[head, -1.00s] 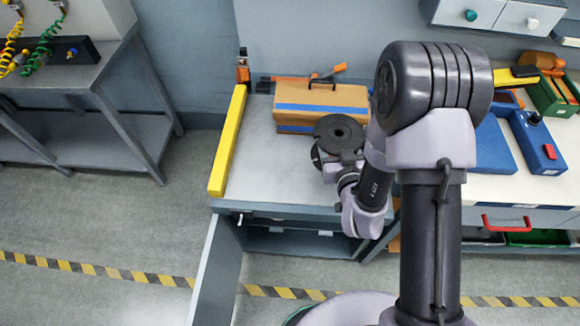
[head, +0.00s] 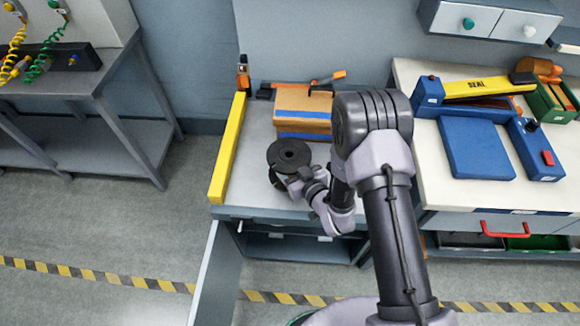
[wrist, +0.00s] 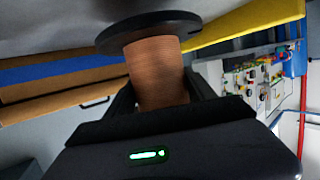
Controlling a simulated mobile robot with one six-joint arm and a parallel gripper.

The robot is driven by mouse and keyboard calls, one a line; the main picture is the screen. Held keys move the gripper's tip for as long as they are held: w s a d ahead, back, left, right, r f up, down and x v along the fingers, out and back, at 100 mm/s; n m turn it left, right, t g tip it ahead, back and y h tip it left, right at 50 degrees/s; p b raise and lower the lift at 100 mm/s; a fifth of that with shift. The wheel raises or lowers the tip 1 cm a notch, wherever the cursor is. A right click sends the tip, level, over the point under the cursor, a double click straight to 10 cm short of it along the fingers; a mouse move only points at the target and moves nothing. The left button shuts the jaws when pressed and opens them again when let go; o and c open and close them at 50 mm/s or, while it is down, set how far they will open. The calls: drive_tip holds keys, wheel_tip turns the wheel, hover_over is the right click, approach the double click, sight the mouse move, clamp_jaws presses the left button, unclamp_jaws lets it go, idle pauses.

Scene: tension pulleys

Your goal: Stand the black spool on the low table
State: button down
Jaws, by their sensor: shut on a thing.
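The black spool (head: 288,154) is upright over the left part of the low table (head: 240,193), its round top flange and centre hole facing up in the head view. In the wrist view the spool (wrist: 156,70) shows a copper-coloured wound middle and one wide black flange close to a grey surface. My gripper (head: 298,182) is shut on the spool from its near right side; in the wrist view its dark fingers (wrist: 163,98) flank the wound middle. I cannot tell whether the lower flange touches the table.
A yellow bar (head: 229,150) runs along the table's left edge. A white bench with blue parts (head: 475,150) adjoins on the right.

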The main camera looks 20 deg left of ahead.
drive_tip(key=shift+w+a+f, duration=0.15)
drive_tip(key=shift+w, duration=0.35)
drive_tip(key=shift+w+a+f, duration=0.1)
drive_tip(key=shift+w, duration=0.4)
wheel_tip(320, 180, down, 4)
drive_tip(key=shift+r+b, duration=0.25)
drive_tip(key=shift+b, duration=0.75)
drive_tip(key=shift+r, duration=0.2)
drive_tip(key=shift+f, duration=0.1)
drive_tip(key=shift+c, duration=1.6)
unclamp_jaws()
